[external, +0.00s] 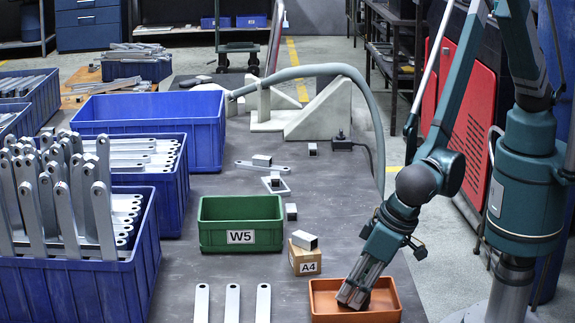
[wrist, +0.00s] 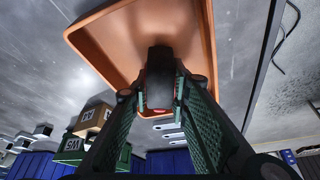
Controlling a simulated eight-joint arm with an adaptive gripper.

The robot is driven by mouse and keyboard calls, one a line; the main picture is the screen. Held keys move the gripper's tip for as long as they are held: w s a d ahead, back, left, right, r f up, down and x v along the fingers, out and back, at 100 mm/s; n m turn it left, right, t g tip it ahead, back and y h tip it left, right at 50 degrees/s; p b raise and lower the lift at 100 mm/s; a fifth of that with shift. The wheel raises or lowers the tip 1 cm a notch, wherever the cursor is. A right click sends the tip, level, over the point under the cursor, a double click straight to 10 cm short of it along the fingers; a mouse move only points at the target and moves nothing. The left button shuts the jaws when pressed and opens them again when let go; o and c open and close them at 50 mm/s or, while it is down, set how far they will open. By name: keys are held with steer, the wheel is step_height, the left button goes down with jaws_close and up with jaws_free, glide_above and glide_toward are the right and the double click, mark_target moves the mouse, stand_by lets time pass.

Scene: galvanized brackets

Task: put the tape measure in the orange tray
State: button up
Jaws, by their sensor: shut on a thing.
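The orange tray (external: 324,301) sits at the front right of the grey table. In the wrist view the orange tray (wrist: 105,42) fills the upper middle. My gripper (external: 354,297) points down into the tray. In the wrist view my gripper (wrist: 160,98) is shut on a dark, rounded thing with some red on it, which appears to be the tape measure (wrist: 160,68). It is over the tray floor; I cannot tell if it touches it. In the external view the fingers mostly hide it.
A cardboard box marked A4 (external: 304,261) and a green bin marked W5 (external: 240,225) stand behind and left of the tray. Blue crates (external: 150,115) with metal brackets line the left. Flat brackets (external: 232,302) lie at the front.

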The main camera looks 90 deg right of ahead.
steer(key=shift+f, duration=0.35)
steer(key=o, duration=1)
steer(key=shift+r, duration=0.15)
steer(key=p+v, duration=0.1)
steer(key=v, duration=1.1)
steer(key=shift+p, duration=0.4)
